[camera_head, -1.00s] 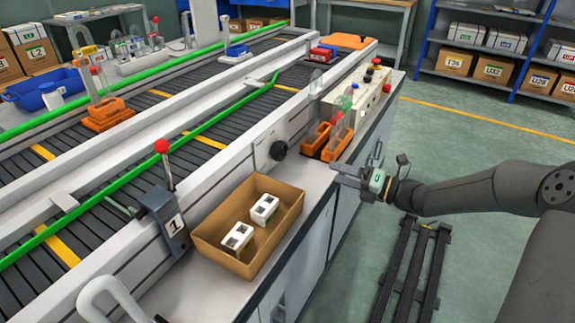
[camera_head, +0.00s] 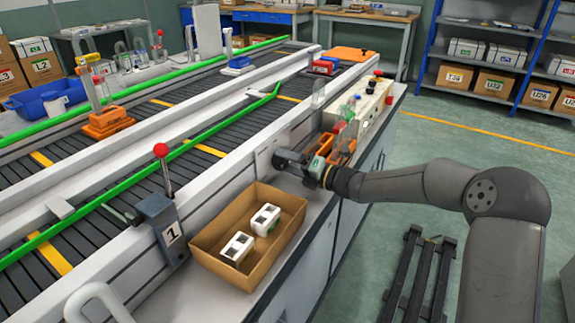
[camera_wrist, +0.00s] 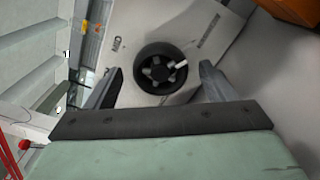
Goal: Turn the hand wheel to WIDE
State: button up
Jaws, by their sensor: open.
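The hand wheel is a round black wheel with spokes and a small light mark; it shows in the wrist view (camera_wrist: 160,69) on a pale panel (camera_wrist: 197,22). In the head view my gripper (camera_head: 290,162) is at the conveyor's side panel and hides most of the wheel.
A cardboard box (camera_head: 212,225) with two white blocks stands left of my gripper. Orange holders with clear glassware (camera_head: 345,140) stand close behind it. A lever with a red knob (camera_head: 161,150) rises farther left.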

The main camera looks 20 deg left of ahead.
jog(key=shift+a, duration=0.4)
jog(key=c, duration=1)
